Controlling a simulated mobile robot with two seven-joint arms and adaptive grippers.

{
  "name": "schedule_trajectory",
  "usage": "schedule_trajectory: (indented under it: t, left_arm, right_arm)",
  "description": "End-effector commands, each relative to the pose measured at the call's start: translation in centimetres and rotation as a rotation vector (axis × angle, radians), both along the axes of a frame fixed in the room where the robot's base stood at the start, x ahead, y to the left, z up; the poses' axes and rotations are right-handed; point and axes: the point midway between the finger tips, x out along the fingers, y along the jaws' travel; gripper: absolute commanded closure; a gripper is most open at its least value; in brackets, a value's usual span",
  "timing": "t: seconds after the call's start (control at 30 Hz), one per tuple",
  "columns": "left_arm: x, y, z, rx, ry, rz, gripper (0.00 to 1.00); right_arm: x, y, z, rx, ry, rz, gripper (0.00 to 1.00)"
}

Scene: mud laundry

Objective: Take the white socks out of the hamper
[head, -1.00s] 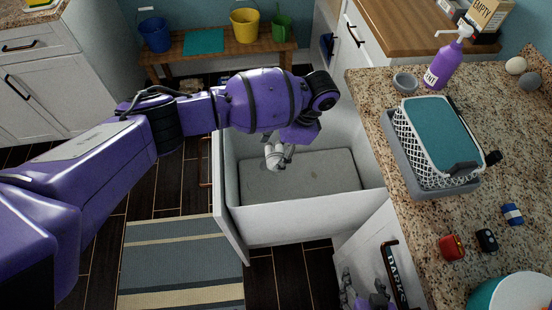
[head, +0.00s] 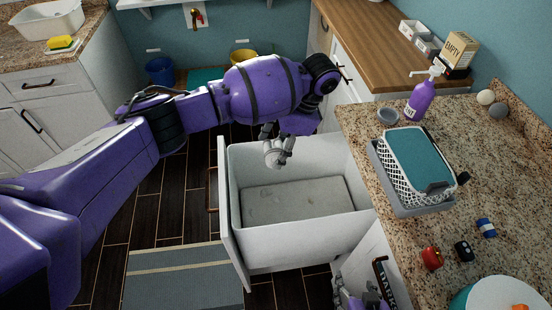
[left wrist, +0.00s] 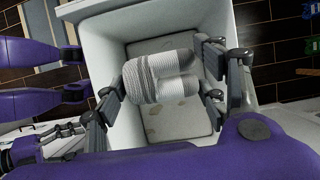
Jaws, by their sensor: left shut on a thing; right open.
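The hamper (head: 300,244) is a white pull-out bin, open at the top, with a pale grey, stained floor. My left gripper (head: 275,146) is over the far left part of it in the head view. It is shut on the white socks (left wrist: 160,78), a ribbed, folded bundle between the fingers in the left wrist view. The socks hang clear of the bin floor; they look small and partly covered by the fingers in the head view. My right gripper (head: 354,298) is low at the bottom edge of the head view, partly cut off, and open.
A granite counter on the right holds a basket (head: 408,180) with a teal cloth and a purple bottle (head: 420,101). A striped rug (head: 180,278) lies on the dark floor to the left.

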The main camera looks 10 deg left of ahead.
Motion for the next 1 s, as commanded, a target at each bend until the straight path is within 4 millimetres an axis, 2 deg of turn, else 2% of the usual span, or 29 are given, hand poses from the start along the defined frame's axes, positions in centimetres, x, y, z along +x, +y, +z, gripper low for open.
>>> schedule_trajectory:
  t: [0.8,1.0]
  left_arm:
    - [0.0,0.1,12.3,0.002,-0.001,-0.001,0.61]
    - [0.0,0.1,14.4,0.002,0.001,0.000,0.61]
  right_arm:
    - [0.3,-0.5,0.3,-0.004,-0.010,-0.009,0.40]
    - [0.3,-0.4,0.3,-0.003,-0.010,-0.008,0.40]
